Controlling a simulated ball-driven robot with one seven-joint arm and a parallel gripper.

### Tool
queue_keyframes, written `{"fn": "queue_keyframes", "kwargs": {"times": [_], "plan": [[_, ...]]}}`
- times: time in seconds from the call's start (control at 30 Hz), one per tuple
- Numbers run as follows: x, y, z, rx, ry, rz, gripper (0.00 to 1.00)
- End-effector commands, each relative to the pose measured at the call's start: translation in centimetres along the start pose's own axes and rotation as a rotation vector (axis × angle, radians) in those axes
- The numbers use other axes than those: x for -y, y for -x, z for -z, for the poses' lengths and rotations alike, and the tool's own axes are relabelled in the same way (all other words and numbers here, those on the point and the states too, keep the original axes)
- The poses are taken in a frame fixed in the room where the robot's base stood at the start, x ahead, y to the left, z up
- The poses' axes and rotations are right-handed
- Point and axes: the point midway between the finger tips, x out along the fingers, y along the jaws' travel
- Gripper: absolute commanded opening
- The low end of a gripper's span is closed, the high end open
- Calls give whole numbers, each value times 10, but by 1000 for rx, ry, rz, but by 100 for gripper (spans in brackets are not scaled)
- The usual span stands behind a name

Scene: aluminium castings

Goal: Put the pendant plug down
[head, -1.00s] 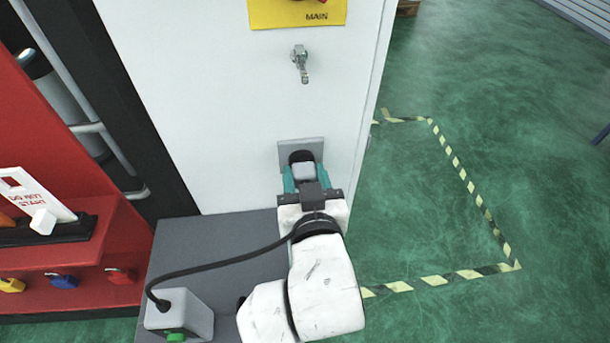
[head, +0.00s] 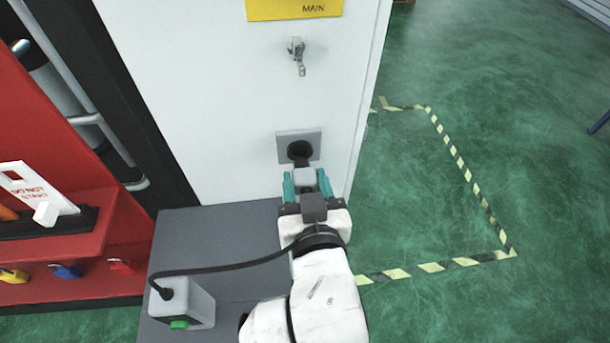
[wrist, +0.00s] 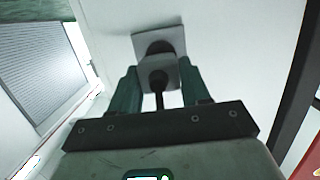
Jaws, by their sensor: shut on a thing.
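The pendant plug (head: 305,180) is a light grey block with a dark front, held between the teal fingers of my gripper (head: 307,184). My gripper is shut on it, just in front of the wall socket. The socket (head: 312,137), a grey square plate with a round black opening, is on the white cabinet face. In the wrist view the plug (wrist: 158,79) sits between the fingers, overlapping the socket plate (wrist: 175,38); the remaining gap is hard to judge. A black cable (head: 225,267) runs to the grey pendant box (head: 190,301) with a green button.
The pendant box stands on a dark grey surface (head: 200,235) left of my arm, with bare room at its back. A switch handle (head: 297,57) sticks out above the socket. A red lockout station (head: 100,225) stands at left. Green floor (head: 420,190) with striped tape is at right.

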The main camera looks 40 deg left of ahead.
Motion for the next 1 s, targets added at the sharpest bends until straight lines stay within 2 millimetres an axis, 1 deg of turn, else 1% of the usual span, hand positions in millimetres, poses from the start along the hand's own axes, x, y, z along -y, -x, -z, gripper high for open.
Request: {"fn": "queue_keyframes", "kwargs": {"times": [0.2, 0.53, 0.67, 0.77, 0.87, 1.0], "plan": [[0, 6, -1, 0, 0, -1, 5], [0, 8, -1, 0, 0, 0, 5], [8, 15, -6, 3, 5, 20, 5], [24, 33, -16, 6, 19, 65, 5], [48, 61, -26, 8, 36, 135, 5], [79, 106, -37, 9, 57, 236, 5]]}}
